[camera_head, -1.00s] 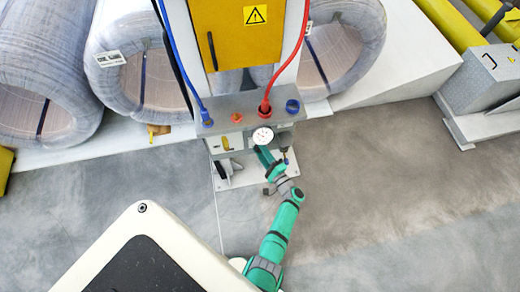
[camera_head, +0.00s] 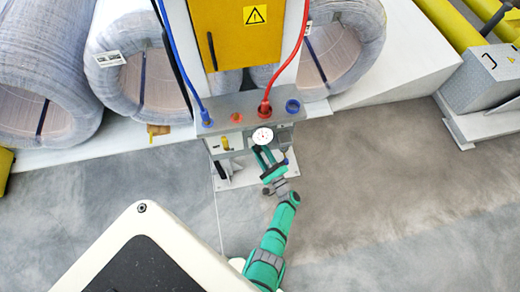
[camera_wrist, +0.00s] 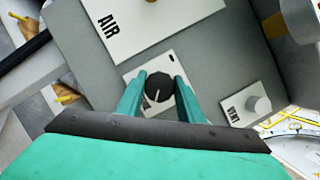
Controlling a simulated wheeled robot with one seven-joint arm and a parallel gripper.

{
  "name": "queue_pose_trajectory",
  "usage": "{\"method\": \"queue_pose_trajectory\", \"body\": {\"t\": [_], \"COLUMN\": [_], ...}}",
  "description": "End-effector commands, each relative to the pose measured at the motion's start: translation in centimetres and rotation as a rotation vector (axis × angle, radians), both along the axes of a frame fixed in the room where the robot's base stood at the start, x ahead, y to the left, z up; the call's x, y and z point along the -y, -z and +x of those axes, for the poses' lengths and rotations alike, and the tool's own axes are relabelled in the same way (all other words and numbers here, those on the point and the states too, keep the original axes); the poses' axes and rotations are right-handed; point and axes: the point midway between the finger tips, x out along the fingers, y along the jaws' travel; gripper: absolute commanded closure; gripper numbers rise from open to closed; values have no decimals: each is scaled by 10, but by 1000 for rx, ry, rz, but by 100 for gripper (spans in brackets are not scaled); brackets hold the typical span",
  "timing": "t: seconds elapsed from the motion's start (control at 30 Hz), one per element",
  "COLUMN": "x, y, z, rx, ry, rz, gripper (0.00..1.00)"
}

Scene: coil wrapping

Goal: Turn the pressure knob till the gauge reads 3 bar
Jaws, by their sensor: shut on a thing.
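The black pressure knob (camera_wrist: 159,88) with a white pointer line sits on a white plate (camera_wrist: 146,74) on the grey panel in the wrist view. My gripper (camera_wrist: 160,90) has its two green fingers on either side of the knob and is shut on it. In the head view my gripper (camera_head: 265,155) reaches the front of the grey unit, and the knob is hidden there. The round white gauge (camera_head: 262,136) with a red needle stands just above my gripper; its reading is too small to tell. Part of a dial face (camera_wrist: 290,125) shows at the wrist view's right edge.
A plate marked AIR (camera_wrist: 140,25) and a pale knob marked VENT (camera_wrist: 258,104) flank the black knob. Blue (camera_head: 176,50) and red (camera_head: 292,60) hoses run to the unit's top. Large wrapped coils (camera_head: 140,70) stand behind.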

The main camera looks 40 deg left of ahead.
Motion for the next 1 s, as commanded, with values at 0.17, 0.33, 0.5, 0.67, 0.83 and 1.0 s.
{"method": "queue_pose_trajectory", "body": {"t": [0.17,0.33,0.5,0.67,0.83,1.0], "x": [1,0,0,8,32,61], "y": [3,2,1,3,8,14], "z": [-2,-1,-1,-3,-12,-24], "rx": [-5,-3,-1,-1,-3,-2], "ry": [1,1,0,2,6,5], "rz": [-4,-3,-3,-1,-2,-2], "gripper": [88,48,48,48,48,48]}}
